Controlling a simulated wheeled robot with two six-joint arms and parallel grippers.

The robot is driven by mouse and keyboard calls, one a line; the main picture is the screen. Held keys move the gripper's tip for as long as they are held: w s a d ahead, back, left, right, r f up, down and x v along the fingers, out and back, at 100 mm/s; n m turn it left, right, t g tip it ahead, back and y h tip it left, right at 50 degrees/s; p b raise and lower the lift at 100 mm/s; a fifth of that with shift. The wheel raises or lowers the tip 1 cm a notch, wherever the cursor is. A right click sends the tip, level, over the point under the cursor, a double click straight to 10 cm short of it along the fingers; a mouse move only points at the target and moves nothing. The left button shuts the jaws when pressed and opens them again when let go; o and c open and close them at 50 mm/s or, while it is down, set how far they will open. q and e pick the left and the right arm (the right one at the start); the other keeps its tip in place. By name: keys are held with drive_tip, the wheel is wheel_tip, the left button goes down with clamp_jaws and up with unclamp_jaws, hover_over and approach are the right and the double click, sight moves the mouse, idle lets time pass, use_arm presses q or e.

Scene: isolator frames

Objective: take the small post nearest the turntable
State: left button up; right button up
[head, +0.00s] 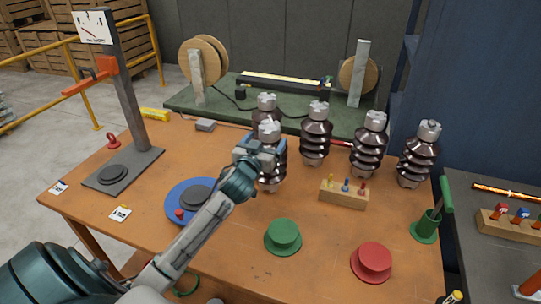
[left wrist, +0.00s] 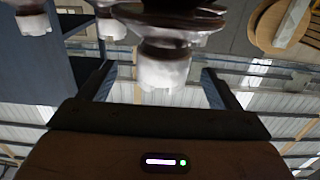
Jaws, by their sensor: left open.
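Several small brown ribbed posts with pale metal ends stand upright on the orange table. The post nearest the blue turntable (head: 177,212) is the front left one (head: 273,175). My left gripper (head: 262,150) is at this post's upper part and hides some of its ribs. In the left wrist view, a post's pale end (left wrist: 163,72) lies between the open fingers of the left gripper (left wrist: 155,85), with gaps showing on both sides. Other posts stand behind it (head: 265,103) and to the right (head: 315,140), (head: 368,150), (head: 417,160). My right gripper is not in view.
A wooden block with coloured pegs (head: 343,196) stands in front of the posts. A green knob (head: 283,235) and a red knob (head: 373,260) are nearer me. A grey upright stand (head: 127,95) is at left. A green bench (head: 215,110) with reels lies behind.

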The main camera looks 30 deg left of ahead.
use_arm(q)
drive_tip(key=shift+w+a+r, duration=0.1)
drive_tip(key=shift+w, duration=0.6)
drive_tip(key=p+x, duration=0.1)
drive_tip(key=x, duration=0.1)
drive_tip(key=p+x, duration=0.2)
drive_tip(key=shift+a, duration=0.25)
drive_tip(key=shift+w+a, duration=0.1)
drive_tip(key=shift+w, duration=0.3)
drive_tip(key=shift+w+f, duration=0.25)
drive_tip(key=shift+s, duration=0.1)
drive_tip(key=shift+c, duration=0.5)
drive_tip(key=c, duration=0.4)
clamp_jaws()
drive_tip(key=shift+r, duration=0.45)
drive_tip(key=shift+f, duration=0.15)
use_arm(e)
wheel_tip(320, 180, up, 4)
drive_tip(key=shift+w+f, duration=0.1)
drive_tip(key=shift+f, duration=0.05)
